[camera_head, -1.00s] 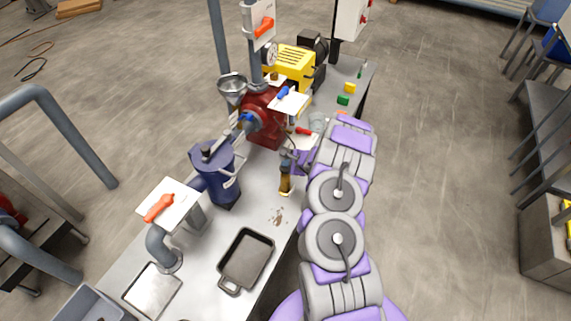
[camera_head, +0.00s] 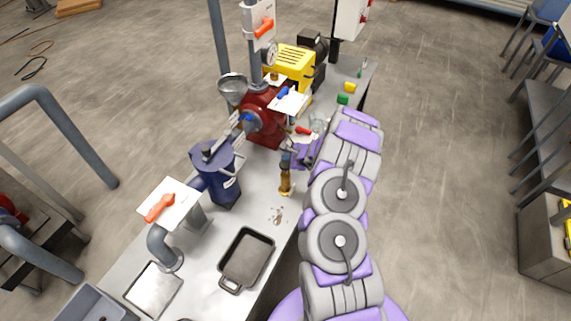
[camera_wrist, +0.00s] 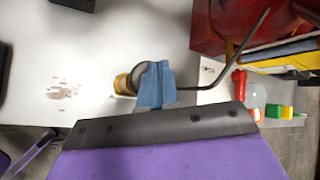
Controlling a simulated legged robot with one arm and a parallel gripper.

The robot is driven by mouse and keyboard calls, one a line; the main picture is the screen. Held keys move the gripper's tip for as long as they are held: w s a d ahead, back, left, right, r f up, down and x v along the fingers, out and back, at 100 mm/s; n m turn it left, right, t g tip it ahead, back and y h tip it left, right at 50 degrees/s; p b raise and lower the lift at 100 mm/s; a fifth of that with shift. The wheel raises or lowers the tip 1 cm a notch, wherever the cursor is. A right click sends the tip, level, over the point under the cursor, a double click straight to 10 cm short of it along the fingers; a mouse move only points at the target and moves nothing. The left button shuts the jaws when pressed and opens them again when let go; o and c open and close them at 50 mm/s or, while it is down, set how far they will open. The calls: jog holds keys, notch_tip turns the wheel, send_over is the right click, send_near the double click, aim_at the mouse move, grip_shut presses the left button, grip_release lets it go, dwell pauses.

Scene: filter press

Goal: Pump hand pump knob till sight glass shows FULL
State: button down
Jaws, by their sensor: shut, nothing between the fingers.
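The hand pump is a small upright brass cylinder (camera_head: 285,183) near the bench's right edge, with a dark knob on top. In the wrist view, the brass body (camera_wrist: 122,85) and rounded dark knob (camera_wrist: 141,76) show just left of my fingers and partly behind them. My gripper (camera_wrist: 157,84) has its blue fingertips together and empty, overlapping the knob's right side in the picture. I cannot tell whether they touch it. In the head view, my gripper (camera_head: 290,155) is at the pump's top. I cannot make out a sight glass reading.
A dark bent rod (camera_wrist: 235,58) rises right of my fingers. A black tray (camera_head: 246,257) lies nearer me. Small green (camera_head: 343,99) and yellow (camera_head: 350,87) blocks lie at the far right.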

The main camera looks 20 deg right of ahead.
jog(key=shift+r+p, duration=1.05)
jog(key=shift+r, duration=1.45)
